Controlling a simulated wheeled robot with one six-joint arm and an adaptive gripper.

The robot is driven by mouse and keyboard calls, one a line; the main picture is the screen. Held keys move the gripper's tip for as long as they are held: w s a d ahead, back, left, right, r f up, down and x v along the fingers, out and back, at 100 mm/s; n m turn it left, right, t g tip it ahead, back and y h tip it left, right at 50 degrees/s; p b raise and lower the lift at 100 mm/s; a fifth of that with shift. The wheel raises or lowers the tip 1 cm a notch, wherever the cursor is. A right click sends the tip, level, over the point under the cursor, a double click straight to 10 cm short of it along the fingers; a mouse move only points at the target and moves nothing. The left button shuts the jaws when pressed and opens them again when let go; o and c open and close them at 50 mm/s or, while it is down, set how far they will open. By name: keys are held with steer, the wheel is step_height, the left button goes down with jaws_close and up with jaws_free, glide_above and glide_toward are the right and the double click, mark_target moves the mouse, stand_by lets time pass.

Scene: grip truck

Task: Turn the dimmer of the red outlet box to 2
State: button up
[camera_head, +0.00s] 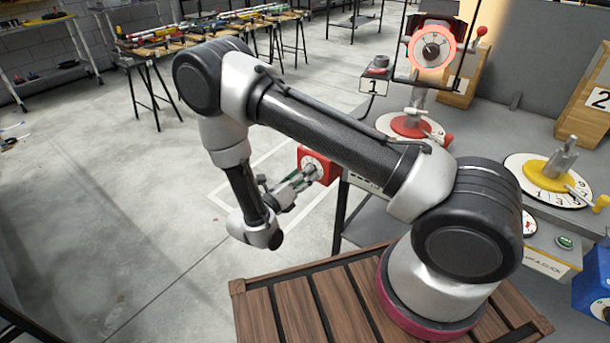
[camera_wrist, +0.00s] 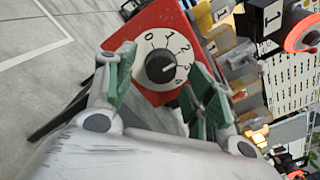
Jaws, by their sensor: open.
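The red outlet box (camera_head: 318,166) shows behind my forearm in the head view, and its red face (camera_wrist: 150,22) fills the upper middle of the wrist view. On it is a white dial (camera_wrist: 143,46) marked with numbers from 0 up to 4. The black dimmer knob (camera_wrist: 160,66) is at its centre. Its pale pointer mark seems to face right, near 3 or 4, but it is too small to tell. My gripper (camera_wrist: 159,77) is open, with green-padded fingers to the left and right of the knob. It also shows in the head view (camera_head: 309,171). I cannot tell contact.
To the right of the box is a workbench with a red-based dial (camera_head: 415,124), a yellow-centred dial (camera_head: 547,176) and a glowing red round dial (camera_head: 431,48). A sign marked 1 (camera_head: 374,86) stands near. The floor on the left is open.

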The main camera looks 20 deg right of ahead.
steer(key=v, duration=1)
steer(key=shift+s+a, duration=0.2)
steer(key=shift+a, duration=0.1)
steer(key=s+d+m+g+h, duration=0.1)
steer(key=s+d+m+g, duration=0.3)
steer(key=s+d+m, duration=0.1)
steer(key=s+d+r+m+y, duration=0.4)
steer(key=r+m, duration=0.5)
steer(key=r, duration=0.3)
steer(key=s+d+r+m+g+y, duration=0.1)
steer(key=s+d+r+m+y, duration=0.4)
steer(key=d+r+m, duration=0.4)
steer(key=s+d+r+m+g+y, duration=0.1)
steer(key=s+d+r+m+y, duration=0.4)
steer(key=r+m, duration=0.5)
step_height(320, 180, up, 5)
steer(key=shift+s+d+f+y, duration=0.2)
steer(key=shift+d+y, duration=0.6)
